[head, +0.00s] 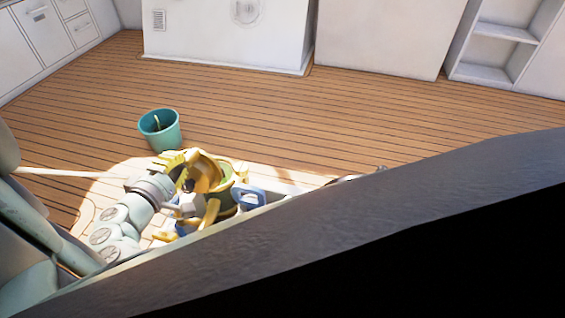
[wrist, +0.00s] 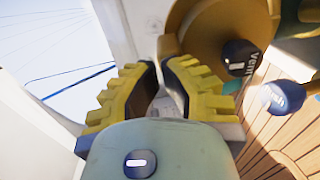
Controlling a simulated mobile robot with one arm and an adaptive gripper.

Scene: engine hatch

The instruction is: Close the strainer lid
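The strainer (head: 228,172) is a yellow-gold round body inside the hatch opening, low in the head view. A brown-gold disc (head: 203,178), which looks like its lid, faces my gripper; I cannot tell its exact tilt. In the wrist view a large gold round part (wrist: 205,35) is at the upper right, just beyond the right finger. My gripper (wrist: 158,72), with yellow ribbed fingers, is open with a narrow gap and nothing clearly held. It also shows in the head view (head: 181,164), just left of the disc. Any contact between them cannot be told.
A dark knob marked "Vent" (wrist: 240,57) and a blue knob (wrist: 282,97) are right of my fingers. A blue part (head: 248,197) sits right of the strainer. A dark slanted panel (head: 400,195) covers the lower right. A teal bucket (head: 160,137) stands on the wooden floor behind.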

